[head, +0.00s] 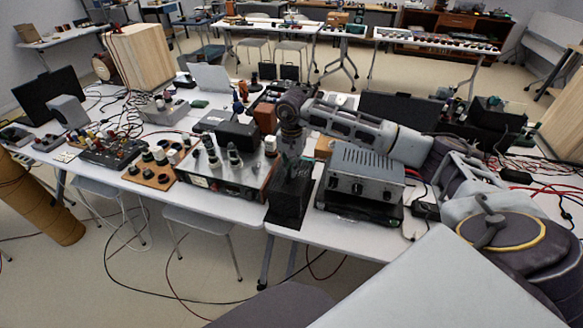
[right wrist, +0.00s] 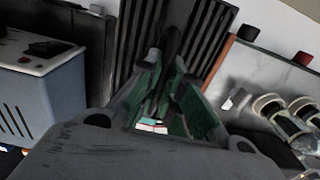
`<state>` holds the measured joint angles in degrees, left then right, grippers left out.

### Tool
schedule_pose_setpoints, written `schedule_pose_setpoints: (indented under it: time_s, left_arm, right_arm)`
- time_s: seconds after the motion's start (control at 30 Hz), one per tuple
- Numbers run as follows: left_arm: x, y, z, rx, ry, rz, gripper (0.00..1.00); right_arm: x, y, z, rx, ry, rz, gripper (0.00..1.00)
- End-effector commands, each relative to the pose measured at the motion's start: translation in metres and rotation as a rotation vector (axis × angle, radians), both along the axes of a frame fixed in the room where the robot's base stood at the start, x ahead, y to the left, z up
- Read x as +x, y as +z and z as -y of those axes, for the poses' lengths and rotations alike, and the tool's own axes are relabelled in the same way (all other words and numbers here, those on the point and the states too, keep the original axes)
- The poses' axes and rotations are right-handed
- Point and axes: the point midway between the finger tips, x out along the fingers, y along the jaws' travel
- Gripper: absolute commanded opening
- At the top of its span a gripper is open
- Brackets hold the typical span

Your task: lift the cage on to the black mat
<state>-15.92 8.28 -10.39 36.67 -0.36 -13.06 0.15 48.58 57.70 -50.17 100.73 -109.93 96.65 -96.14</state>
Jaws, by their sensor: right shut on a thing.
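The cage (head: 290,204) is a black, slatted box near the front edge of the white table. It stands between a tube amplifier and a grey metal box. My right gripper (head: 294,168) points down at its top and is shut on it. In the right wrist view the cage's black slats (right wrist: 207,38) show behind the gripper's green-lined fingers (right wrist: 165,98). The exact contact is dark, and I cannot tell whether the cage's bottom touches the table. I cannot clearly pick out a black mat. My left gripper is not in view.
The tube amplifier (head: 226,172) is close on the cage's left. The grey metal box (head: 362,176) is close on its right, on a dark base. Little bare table (head: 240,222) shows along the front edge.

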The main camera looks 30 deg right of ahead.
Motion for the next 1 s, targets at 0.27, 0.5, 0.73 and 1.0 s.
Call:
schedule_pose_setpoints:
  time_s: [0.27,0.5,0.73,1.0]
  left_arm:
    - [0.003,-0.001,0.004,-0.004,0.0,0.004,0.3]
    - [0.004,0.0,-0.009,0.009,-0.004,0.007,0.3]
    - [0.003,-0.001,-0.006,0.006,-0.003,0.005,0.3]
    - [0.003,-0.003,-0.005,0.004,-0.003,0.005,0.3]
  right_arm:
    - [0.0,0.001,0.0,0.001,0.0,0.001,0.0]
    - [0.0,0.0,0.0,0.001,0.0,0.001,0.0]
    - [0.0,-0.001,0.0,0.001,0.0,0.001,0.0]
    - [0.0,-0.003,0.0,0.001,0.0,0.001,0.0]
